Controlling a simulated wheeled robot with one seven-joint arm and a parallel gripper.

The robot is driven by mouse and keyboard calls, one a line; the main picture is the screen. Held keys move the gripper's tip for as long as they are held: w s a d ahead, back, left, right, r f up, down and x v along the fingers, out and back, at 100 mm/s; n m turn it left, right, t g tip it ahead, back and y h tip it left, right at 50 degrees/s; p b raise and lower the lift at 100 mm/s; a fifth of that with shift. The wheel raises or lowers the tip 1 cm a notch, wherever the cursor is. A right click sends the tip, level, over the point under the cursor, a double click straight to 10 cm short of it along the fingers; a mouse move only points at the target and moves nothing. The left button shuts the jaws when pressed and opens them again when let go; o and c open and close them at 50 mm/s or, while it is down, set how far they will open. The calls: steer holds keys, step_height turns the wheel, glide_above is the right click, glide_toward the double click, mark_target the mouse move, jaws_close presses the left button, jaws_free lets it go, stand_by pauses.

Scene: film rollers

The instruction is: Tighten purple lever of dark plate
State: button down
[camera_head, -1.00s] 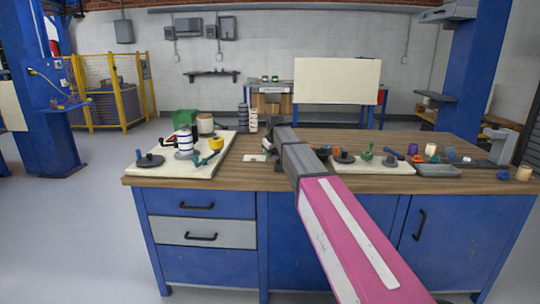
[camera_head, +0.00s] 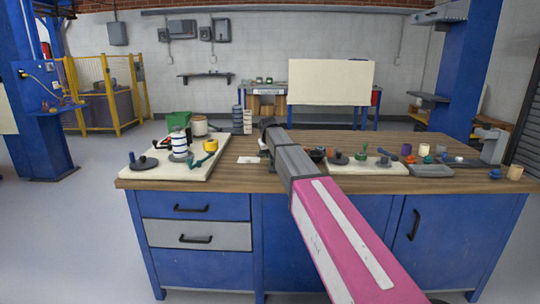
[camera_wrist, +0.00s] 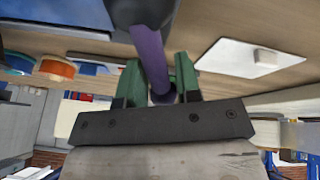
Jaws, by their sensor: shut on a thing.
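The purple lever (camera_wrist: 150,55) runs down from a dark rounded part (camera_wrist: 142,12) at the top of the wrist view. My gripper (camera_wrist: 160,80) has a green finger on each side of the lever, shut on its lower end. In the head view my grey and pink arm reaches over the bench, its far end (camera_head: 268,128) beyond the middle of the top. There the arm hides the lever and most of the dark plate.
The wooden bench (camera_head: 225,182) carries a cream board (camera_head: 190,172) with a striped roller (camera_head: 178,145) at left. A second board (camera_head: 370,167) with small knobs lies right of my arm. A small white card (camera_head: 247,160) lies left of my arm's end.

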steer(key=c, duration=0.8)
jaws_free()
steer(key=v, duration=1.1)
steer(key=shift+f, duration=0.1)
